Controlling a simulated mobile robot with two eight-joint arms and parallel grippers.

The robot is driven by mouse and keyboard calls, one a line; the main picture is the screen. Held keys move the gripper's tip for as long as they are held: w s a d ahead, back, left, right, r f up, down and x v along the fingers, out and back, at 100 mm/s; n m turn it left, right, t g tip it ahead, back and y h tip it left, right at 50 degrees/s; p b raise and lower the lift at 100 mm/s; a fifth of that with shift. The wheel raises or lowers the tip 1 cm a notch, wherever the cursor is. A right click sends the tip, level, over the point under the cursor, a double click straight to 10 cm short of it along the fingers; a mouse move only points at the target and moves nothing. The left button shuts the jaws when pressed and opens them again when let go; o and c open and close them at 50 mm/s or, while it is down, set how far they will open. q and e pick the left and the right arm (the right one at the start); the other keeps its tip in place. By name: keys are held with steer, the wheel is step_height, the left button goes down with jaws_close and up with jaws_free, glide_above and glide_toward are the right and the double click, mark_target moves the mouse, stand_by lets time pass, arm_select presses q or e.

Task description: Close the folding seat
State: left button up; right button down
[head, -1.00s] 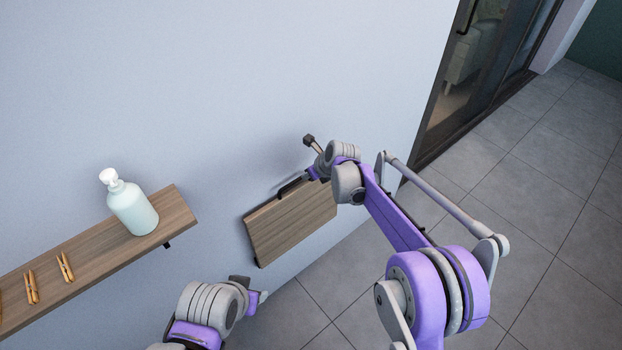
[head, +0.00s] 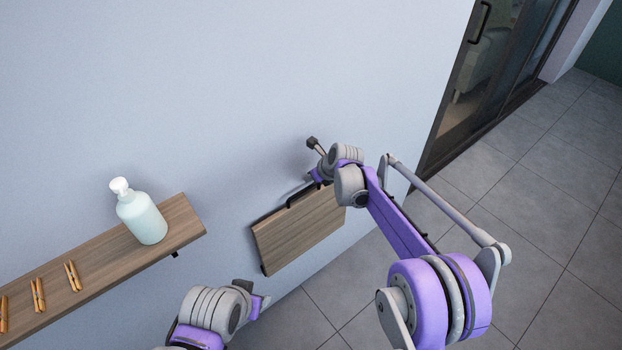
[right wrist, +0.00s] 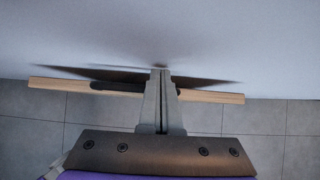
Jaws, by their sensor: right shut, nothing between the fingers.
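The folding seat (head: 300,231) is a flat wooden panel on the pale wall, right of the shelf. It stands steeply, near the wall. In the right wrist view its top edge (right wrist: 212,97) shows as a thin wooden strip, with a dark gap between it and the wall. A dark bar (head: 303,194) lies along this edge. My right gripper (head: 316,178) is shut and empty at the seat's top edge; in the wrist view its fingertips (right wrist: 160,72) reach over that edge toward the wall. Contact cannot be told. My left gripper (head: 262,303) is below and left of the seat; its jaws are unclear.
A wooden shelf (head: 102,256) on the wall at left holds a pale soap bottle (head: 143,218) and several clothespins (head: 72,276). A dark-framed glass door (head: 492,75) stands at the upper right. The grey tiled floor (head: 555,200) is clear at right.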

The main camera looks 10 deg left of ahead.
steer(key=v, duration=1)
steer(key=s+d+r+n+h+p, duration=0.1)
steer(key=s+d+r+n+p, duration=0.1)
steer(key=s+d+r+n, duration=0.35)
steer(key=s+d+r+n+h+p, duration=0.2)
steer(key=s+d+n, duration=0.5)
steer(key=s+d, duration=0.3)
steer(key=s+d+f+n+h+p, duration=0.1)
steer(key=s+d+f+n, duration=0.1)
steer(key=s+d+n, duration=0.3)
steer(key=s+d+f+n+h+p, duration=0.1)
steer(key=s+d+n, duration=0.5)
steer(key=s, duration=0.7)
steer(key=shift+s+f+n+t, duration=0.35)
steer(key=shift+f+n, duration=0.1)
steer(key=shift+n, duration=0.8)
steer(key=shift+s, duration=0.1)
